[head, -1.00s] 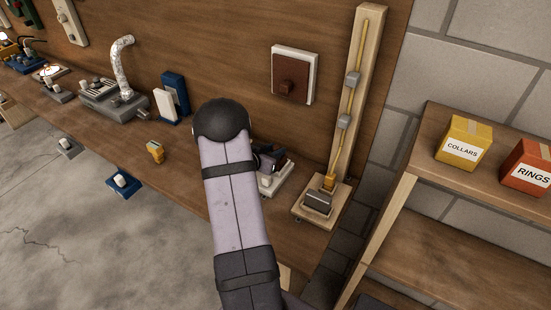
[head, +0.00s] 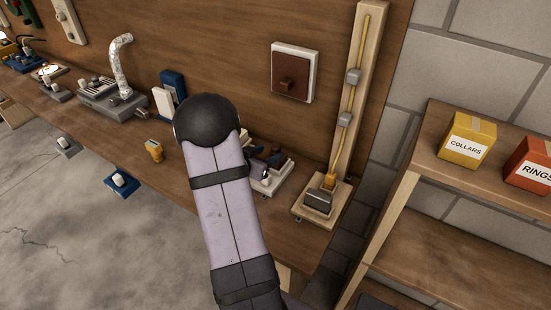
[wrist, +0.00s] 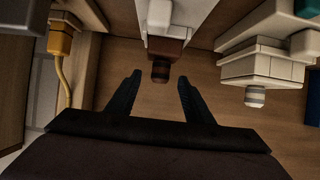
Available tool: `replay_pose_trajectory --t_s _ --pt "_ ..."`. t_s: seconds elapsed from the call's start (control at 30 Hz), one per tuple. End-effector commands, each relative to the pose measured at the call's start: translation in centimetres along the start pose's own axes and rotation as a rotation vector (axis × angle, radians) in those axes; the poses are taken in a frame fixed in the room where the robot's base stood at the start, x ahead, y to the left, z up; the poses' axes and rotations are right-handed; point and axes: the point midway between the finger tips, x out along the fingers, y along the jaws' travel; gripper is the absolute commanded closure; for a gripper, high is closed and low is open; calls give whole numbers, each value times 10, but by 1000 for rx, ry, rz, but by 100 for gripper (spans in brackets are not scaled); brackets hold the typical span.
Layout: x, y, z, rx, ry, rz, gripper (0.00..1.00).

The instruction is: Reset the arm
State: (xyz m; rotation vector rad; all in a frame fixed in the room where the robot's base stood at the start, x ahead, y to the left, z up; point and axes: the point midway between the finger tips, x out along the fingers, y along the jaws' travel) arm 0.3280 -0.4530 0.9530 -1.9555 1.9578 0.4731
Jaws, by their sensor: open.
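My arm rises from the bottom of the head view and hides part of the bench in front of the wooden back panel. My gripper (wrist: 158,100) shows in the wrist view with its two dark fingers spread and nothing between them. Just beyond the fingertips is a brown knob or peg on a white-backed fixture (wrist: 160,70), apart from the fingers.
A tall wooden post with a yellow cord (head: 358,80) stands right of my arm. A brown-and-white wall plate (head: 293,72) is on the panel. A shelf on the right holds a yellow COLLARS box (head: 467,140) and a red RINGS box (head: 530,165). A silver-piped unit (head: 112,92) stands left.

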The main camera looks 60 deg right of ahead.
Motion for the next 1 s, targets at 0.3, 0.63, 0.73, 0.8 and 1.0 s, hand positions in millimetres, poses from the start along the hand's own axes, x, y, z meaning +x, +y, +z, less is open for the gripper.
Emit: replay_pose_trajectory --t_s 0.3,0.63,0.73,0.8,1.0 --pt "-19 0 0 -1 0 0 53" --pt "-30 -20 5 -14 -28 -68 53" --pt "-48 -47 15 -40 -74 -168 53" --pt "-69 -73 25 -71 -122 -265 53" --pt "-167 -137 78 -244 -323 -589 53"
